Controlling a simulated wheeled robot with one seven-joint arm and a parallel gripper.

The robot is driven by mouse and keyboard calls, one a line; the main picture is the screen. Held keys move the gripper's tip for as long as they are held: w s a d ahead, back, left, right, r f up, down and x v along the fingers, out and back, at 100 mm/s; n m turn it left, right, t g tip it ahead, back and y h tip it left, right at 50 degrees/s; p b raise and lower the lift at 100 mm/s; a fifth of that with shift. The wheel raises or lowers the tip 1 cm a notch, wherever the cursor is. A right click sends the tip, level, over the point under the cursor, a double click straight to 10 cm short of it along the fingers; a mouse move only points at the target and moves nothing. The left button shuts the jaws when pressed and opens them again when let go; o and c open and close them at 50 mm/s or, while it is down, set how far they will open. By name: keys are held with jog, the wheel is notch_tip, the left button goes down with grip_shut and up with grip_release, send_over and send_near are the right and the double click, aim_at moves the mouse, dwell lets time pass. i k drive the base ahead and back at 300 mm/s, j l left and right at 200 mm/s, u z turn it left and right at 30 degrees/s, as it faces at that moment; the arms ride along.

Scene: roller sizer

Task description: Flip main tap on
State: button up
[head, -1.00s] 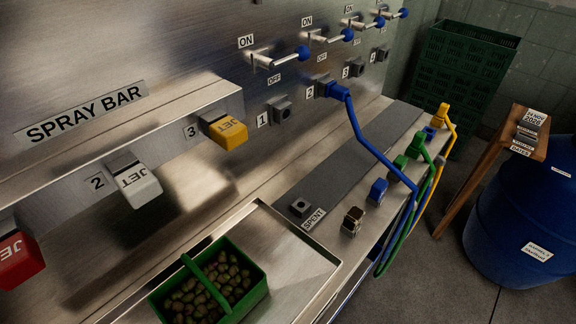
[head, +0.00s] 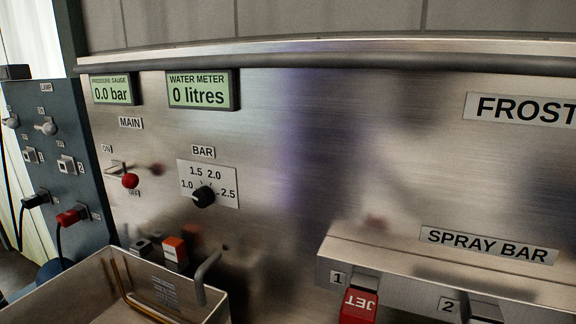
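The main tap (head: 130,181) is a short metal lever with a red ball at its end, on the steel panel at the left of the head view. It sits under the label MAIN (head: 130,123). An ON label (head: 107,148) is above the lever and an OFF label (head: 133,192) is by the ball. The ball end points down and right, at the OFF label. The pressure gauge (head: 112,91) reads 0.0 bar and the water meter (head: 199,92) reads 0 litres. My gripper is not in view.
A BAR dial (head: 204,197) is right of the tap. Below is an open metal tray (head: 80,290) with a raised handle. A dark panel (head: 60,130) with switches and plugs stands left. The spray bar ledge (head: 450,265) juts out at right, with a red JET block (head: 358,306).

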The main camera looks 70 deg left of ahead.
aim_at(131, 181)
jog(key=i+u, duration=0.15)
jog(key=u, duration=1.05)
jog(key=k+j+u, duration=0.1)
jog(key=u, duration=1.1)
jog(key=k, duration=0.5)
